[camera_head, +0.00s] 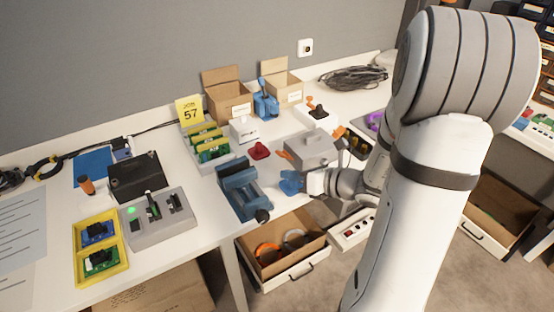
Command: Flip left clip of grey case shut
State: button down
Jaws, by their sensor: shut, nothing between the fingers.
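The grey case (310,148) stands on the white table right of the blue vise, its lid down. Its left orange clip (285,155) sticks out from the left side. Another orange clip (340,131) sticks out at the right. My gripper (287,182), with blue fingers, is in front of the case and below the left clip in the picture. It looks apart from the clip, though contact is hard to judge at this size. It is shut and empty. My wrist hides part of the table in front of the case.
The blue vise (240,188) stands close left of my gripper. A red object (259,150) and a white box (243,129) lie behind it. An open drawer (283,262) is below the table edge. Cartons (228,98) stand at the back. My arm covers the right side.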

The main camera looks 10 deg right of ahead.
aim_at(285, 154)
jog(key=d+f+m+t, duration=0.1)
jog(key=m, duration=0.1)
jog(key=w+d+f+m+t+h, duration=0.1)
jog(key=d, duration=0.1)
jog(key=w+d+f+m+h, duration=0.1)
jog(key=d+m, duration=0.1)
jog(key=shift+w+d+m+t+b, duration=0.2)
jog(key=shift+m+t+b, duration=0.1)
jog(key=shift+t+b, duration=0.1)
jog(key=shift+a, duration=0.15)
jog(key=b+x, duration=0.1)
jog(key=x, duration=0.9)
jog(key=shift+d, duration=0.2)
